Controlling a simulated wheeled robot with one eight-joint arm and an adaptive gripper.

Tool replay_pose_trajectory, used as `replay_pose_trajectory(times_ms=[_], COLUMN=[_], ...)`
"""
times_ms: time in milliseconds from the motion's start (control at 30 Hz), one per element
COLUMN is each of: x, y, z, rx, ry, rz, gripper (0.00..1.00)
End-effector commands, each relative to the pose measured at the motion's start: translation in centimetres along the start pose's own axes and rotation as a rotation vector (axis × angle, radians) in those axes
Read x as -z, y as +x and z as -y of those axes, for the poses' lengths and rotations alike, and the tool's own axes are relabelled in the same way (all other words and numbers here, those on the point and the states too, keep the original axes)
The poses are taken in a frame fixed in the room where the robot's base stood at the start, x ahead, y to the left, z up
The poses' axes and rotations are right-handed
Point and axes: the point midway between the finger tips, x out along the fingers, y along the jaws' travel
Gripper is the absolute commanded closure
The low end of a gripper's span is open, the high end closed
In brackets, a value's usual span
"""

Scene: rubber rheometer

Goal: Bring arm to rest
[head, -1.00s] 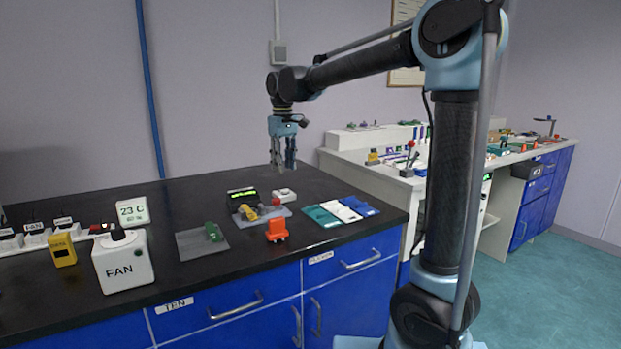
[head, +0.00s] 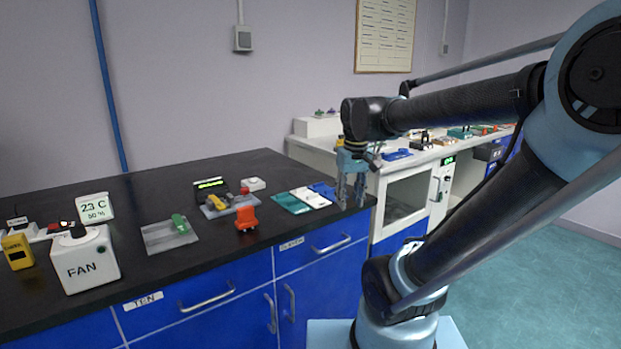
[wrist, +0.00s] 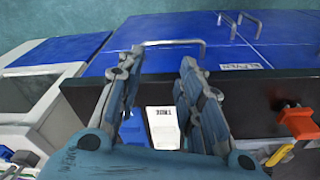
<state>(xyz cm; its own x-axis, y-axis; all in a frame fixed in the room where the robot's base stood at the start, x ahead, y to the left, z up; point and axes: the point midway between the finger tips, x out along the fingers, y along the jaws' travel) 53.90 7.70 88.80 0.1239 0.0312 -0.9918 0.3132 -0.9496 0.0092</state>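My gripper (head: 351,190) hangs pointing down beside the right end of the black bench, in front of the white bench behind it. My arm reaches in from the right of the head view.
The black bench (head: 130,205) carries an orange item (head: 247,218), green, white and blue mats (head: 311,198), a grey mat with a green piece (head: 180,223), a FAN box (head: 87,262) and a temperature display (head: 95,208). Floor at right (head: 500,265) is clear.

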Motion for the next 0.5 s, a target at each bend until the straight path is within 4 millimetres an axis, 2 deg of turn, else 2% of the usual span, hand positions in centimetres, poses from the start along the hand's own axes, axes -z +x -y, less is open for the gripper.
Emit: replay_pose_trajectory(times_ms=[33,300,500], x=[-1.6,-8.8,-12.6], y=[0.9,5.9,9.3], z=[-0.7,-3.0,-3.7], rx=[-0.004,-0.025,-0.039], ry=[0.030,0.176,0.259], rz=[-0.005,-0.037,-0.056], gripper=[0.66,0.66,0.66])
